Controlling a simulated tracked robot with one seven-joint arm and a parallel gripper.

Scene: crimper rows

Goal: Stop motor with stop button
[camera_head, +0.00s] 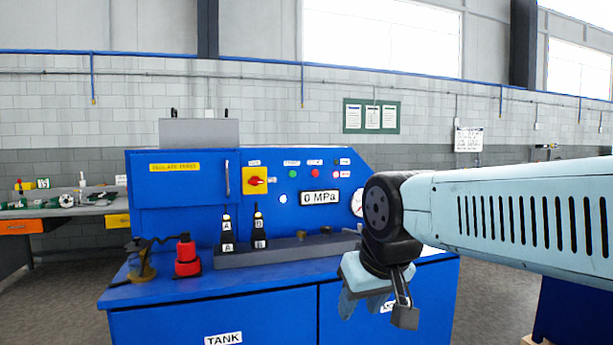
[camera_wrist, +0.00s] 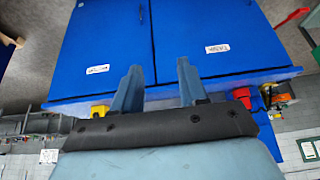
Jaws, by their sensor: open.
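The blue machine (camera_head: 190,207) has a control panel with a small red button (camera_head: 315,174) to the right of a green button (camera_head: 293,174). The labels above them are too small to read. A red rotary switch on a yellow plate (camera_head: 255,181) sits to their left. My gripper (camera_head: 361,307) hangs in front of the machine, below and to the right of the buttons, fingers pointing down and clear of the panel. In the wrist view my gripper (camera_wrist: 157,72) has its fingers apart with nothing between them, and blue cabinet doors (camera_wrist: 105,45) show beyond; no button can be made out there.
Below the buttons is a display (camera_head: 319,198) reading 0 MPa; a gauge (camera_head: 357,204) is partly behind my arm. On the worktop stand two black levers marked A and B (camera_head: 259,236), a red jack-like object (camera_head: 187,257) and a brass-coloured fitting (camera_head: 140,262). A workbench (camera_head: 60,212) stands left.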

